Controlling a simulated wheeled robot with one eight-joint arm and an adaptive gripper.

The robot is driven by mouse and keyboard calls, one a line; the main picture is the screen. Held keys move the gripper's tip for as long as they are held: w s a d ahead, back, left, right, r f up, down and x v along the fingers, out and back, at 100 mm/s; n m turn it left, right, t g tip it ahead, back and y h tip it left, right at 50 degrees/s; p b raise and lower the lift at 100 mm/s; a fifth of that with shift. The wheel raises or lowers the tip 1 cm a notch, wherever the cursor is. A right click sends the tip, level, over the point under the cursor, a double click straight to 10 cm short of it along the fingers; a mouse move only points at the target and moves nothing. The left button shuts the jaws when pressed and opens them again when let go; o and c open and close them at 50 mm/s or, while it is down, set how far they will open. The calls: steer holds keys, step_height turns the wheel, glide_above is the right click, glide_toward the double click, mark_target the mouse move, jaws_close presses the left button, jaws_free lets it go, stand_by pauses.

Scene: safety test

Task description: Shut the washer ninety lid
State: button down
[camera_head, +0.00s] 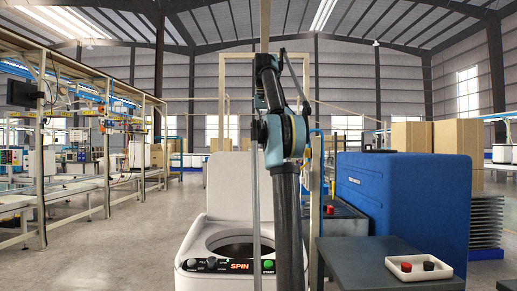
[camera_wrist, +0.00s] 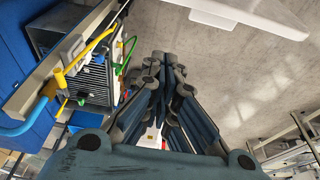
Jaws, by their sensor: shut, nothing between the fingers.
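The washer (camera_head: 190,250) is a white top-loader in the middle of the head view. Its white lid (camera_head: 229,187) stands upright at the back of the tub, and the dark drum opening shows. Its front panel reads SPIN and has a green START button (camera_head: 268,265). My arm crosses in front of its right half and hides part of the lid and drum. In the wrist view my gripper (camera_wrist: 165,68) is shut and empty. A white slab (camera_wrist: 240,12) crosses the top right there, apart from the fingers; I cannot tell whether it is the lid. I cannot make out the gripper in the head view.
A blue cabinet (camera_head: 405,200) stands right of the washer. A dark table (camera_head: 345,262) at front right bears a white tray (camera_head: 400,277) with a red and a black knob. A rack with yellow and green hoses (camera_wrist: 90,75) shows in the wrist view. Floor left is clear.

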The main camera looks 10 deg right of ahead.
step_height(320, 180, down, 9)
steer(key=s+a, duration=0.1)
steer(key=shift+a+f, duration=0.15)
steer(key=shift+a, duration=0.1)
stand_by(0.7)
steer(key=shift+s, duration=0.1)
